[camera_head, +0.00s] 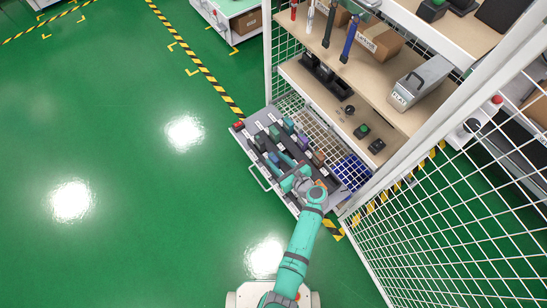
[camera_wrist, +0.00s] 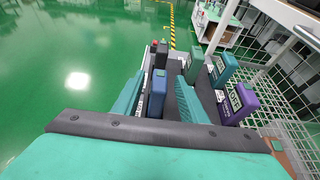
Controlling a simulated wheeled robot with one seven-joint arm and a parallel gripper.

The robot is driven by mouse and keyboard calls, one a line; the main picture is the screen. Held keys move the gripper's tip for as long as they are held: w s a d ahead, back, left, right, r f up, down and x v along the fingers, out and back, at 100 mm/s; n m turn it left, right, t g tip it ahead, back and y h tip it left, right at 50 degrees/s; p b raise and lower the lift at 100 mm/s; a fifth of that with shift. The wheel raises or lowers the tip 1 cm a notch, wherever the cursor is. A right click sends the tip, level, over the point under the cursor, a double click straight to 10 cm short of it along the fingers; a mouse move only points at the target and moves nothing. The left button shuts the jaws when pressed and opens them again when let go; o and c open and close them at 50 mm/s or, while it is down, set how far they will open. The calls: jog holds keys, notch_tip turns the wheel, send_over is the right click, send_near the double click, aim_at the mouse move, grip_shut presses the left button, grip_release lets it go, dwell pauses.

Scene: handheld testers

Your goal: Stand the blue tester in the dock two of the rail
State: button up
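The blue tester (camera_wrist: 156,98) stands upright in the open drawer (camera_head: 256,172), between my gripper's teal fingers in the wrist view. My gripper (camera_wrist: 158,100) is open around it, with a visible gap on the right finger's side. Contact on the left side cannot be told. In the head view my gripper (camera_head: 280,168) is low over the drawer and partly hides the testers there. A long black holder with upright parts, seemingly the rail (camera_head: 323,74), stands on the middle shelf. Its dock numbers are too small to read.
Other testers stand close by in the drawer: teal (camera_wrist: 194,66), another teal (camera_wrist: 223,70) and purple (camera_wrist: 240,104). A grey case (camera_head: 418,82) and cardboard box (camera_head: 378,40) occupy the shelf above the rail. White rack posts and wire mesh flank the shelves. Green floor at left is clear.

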jog(key=v, duration=0.9)
jog(key=s+a+f+n+g+h, duration=0.1)
jog(key=s+f+n+h, duration=0.2)
jog(key=s+n+h, duration=1.05)
jog(key=s+a+r+n+t+y, duration=0.2)
jog(key=s+r+n, duration=0.5)
jog(key=r, duration=0.6)
jog(key=s+a+r+n+t+y, duration=0.3)
jog(key=s+r+n, duration=0.5)
jog(key=r, duration=0.5)
jog(key=shift+s+a+r, duration=0.3)
jog(key=shift+y, duration=0.25)
jog(key=shift+c, duration=1)
jog(key=shift+d, duration=0.1)
